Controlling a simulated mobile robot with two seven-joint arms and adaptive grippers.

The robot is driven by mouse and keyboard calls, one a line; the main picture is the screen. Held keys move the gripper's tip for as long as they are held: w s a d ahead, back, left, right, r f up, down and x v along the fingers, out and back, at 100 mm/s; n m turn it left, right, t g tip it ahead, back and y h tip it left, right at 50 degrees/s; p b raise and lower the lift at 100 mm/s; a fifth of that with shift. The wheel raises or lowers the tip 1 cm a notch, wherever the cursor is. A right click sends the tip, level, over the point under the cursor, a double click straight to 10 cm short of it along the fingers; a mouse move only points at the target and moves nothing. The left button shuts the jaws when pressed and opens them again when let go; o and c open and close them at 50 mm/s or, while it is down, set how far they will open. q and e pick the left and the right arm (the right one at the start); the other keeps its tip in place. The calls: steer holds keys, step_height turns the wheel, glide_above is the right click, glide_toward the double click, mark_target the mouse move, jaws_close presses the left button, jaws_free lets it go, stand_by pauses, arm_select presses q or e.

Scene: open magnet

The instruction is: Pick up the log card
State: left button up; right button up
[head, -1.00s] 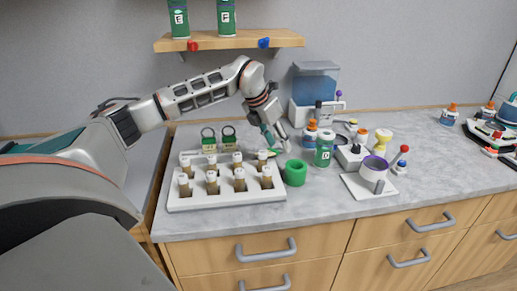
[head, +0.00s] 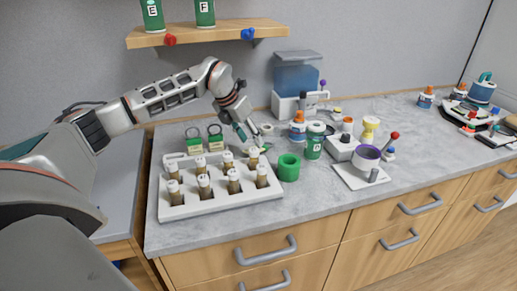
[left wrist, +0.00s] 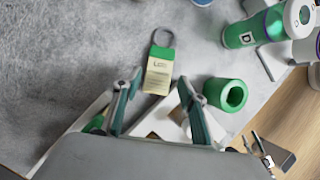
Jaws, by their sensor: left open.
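The log card (left wrist: 158,75) lies flat on the counter in the left wrist view, with a green top, a cream lower part and a grey ring. In the head view a bit of green (head: 265,149) by the fingertips looks like this card, mostly hidden. My left gripper (head: 248,138) is above the counter behind the green cup (head: 289,168). In the left wrist view its open fingers (left wrist: 158,105) are spread, with the card just beyond and between them. Nothing is held. My right gripper is not in view.
A white rack (head: 220,203) with several brown vials stands left of the cup. Two green ringed tags (head: 205,143) stand behind it. A green bottle (head: 314,141) is right of the cup. A white stand with a purple-rimmed bowl (head: 366,158) is further right.

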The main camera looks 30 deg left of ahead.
arm_select(q)
steer(key=x, duration=0.4)
steer(key=shift+w+f, duration=0.1)
steer(key=shift+f, duration=0.2)
steer(key=c, duration=0.8)
steer(key=shift+o, duration=0.2)
steer(key=shift+r, duration=0.15)
step_height(320, 180, up, 10)
